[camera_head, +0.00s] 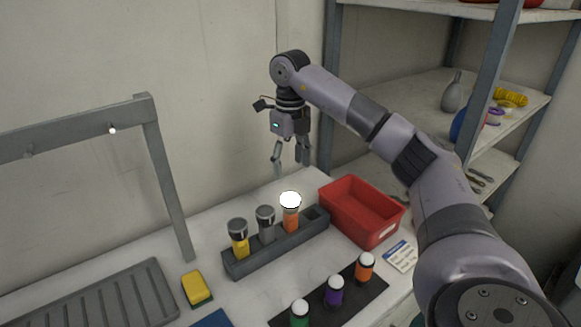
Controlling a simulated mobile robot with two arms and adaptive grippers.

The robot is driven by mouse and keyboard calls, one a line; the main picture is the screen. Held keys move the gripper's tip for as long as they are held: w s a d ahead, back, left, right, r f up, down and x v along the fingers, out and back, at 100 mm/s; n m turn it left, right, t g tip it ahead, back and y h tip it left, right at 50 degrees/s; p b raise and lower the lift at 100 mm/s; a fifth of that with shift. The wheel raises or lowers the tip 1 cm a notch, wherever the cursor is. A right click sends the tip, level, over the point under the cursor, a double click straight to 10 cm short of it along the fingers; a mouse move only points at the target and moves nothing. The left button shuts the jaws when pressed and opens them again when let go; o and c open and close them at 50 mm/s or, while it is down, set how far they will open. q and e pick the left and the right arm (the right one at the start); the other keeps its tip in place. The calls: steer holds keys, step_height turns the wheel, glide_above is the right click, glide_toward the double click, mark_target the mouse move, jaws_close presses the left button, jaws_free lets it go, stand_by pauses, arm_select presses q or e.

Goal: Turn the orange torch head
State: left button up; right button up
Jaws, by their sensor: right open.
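The orange torch (291,223) stands upright in a dark grey rack (278,256), and its head (290,200) is bright white, as if lit. A yellow torch (239,240) and a grey torch (266,225) stand to its left in the same rack, with grey heads that do not glow. The rack's rightmost slot is empty. My right gripper (289,158) points down, open and empty, in the air above the orange torch and apart from it. My left gripper is not in view.
A red bin (362,211) stands right of the rack. Green, purple and orange white-topped cylinders stand on a dark mat (345,305) in front. A yellow sponge (196,288), ribbed grey tray (100,300) and grey frame (165,180) are left. Shelves (410,95) stand behind my right arm.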

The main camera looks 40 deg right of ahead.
step_height(320, 180, up, 5)
steer(key=n+b, duration=0.4)
steer(key=n, duration=0.1)
glide_above(291, 199)
step_height(291, 199, down, 6)
steer(key=shift+f+b, duration=0.25)
steer(key=shift+b, duration=0.95)
step_height(291, 199, down, 11)
steer(key=shift+r+p, duration=0.1)
steer(key=shift+p, duration=0.3)
